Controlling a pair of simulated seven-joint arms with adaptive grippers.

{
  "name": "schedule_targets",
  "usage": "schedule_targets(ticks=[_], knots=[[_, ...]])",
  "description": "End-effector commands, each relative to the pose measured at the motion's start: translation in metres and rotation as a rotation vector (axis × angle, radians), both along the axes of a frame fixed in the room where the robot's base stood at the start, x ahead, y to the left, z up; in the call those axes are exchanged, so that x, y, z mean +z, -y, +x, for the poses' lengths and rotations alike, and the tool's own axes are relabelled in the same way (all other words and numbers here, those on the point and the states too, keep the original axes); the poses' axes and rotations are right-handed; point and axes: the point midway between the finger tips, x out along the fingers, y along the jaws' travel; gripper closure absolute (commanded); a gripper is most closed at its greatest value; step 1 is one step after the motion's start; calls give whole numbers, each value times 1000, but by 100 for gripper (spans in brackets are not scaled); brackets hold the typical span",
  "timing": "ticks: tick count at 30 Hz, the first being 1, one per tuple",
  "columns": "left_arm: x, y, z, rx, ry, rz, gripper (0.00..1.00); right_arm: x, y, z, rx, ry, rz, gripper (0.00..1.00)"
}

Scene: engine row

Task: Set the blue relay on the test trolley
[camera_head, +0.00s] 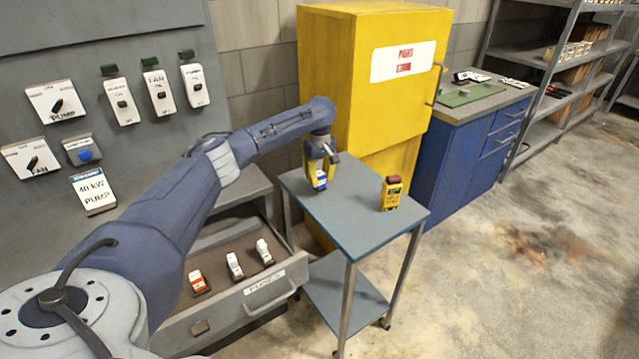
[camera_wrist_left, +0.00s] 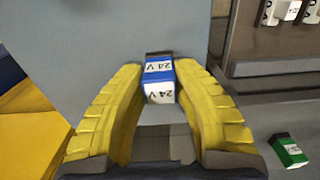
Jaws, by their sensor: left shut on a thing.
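The blue relay (camera_head: 320,182) has a white face, and in the left wrist view (camera_wrist_left: 159,80) it reads "24 V". My left gripper (camera_head: 320,172) is shut on it, with the yellow fingers on either side in the left wrist view (camera_wrist_left: 160,85). The gripper points down over the left part of the test trolley (camera_head: 345,222), a blue-grey table with a lower shelf. I cannot tell whether the relay touches the trolley top. My right gripper is not in view.
A yellow meter (camera_head: 391,194) stands on the trolley's right side. A yellow cabinet (camera_head: 345,80) rises close behind. An open fuse drawer (camera_head: 265,290) holds several fuses at the left. A green relay (camera_wrist_left: 288,150) lies on a grey surface. The trolley's middle is clear.

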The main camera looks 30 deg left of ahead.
Motion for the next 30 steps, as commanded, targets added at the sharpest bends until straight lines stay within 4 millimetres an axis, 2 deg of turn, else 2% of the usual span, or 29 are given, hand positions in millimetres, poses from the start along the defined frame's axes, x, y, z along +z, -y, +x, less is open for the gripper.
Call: schedule_targets(ticks=[5,17,18,21,23,30], knots=[[-20,0,0,1,0,-1,100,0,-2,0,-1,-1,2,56],[-24,0,0,0,-1,1,100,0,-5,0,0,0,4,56],[-25,0,0,0,-1,1,68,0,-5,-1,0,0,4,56],[-24,0,0,0,-1,1,57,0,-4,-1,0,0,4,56],[-24,0,0,0,0,1,50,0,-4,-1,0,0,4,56],[-24,0,0,0,0,1,50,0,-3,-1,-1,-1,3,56]])
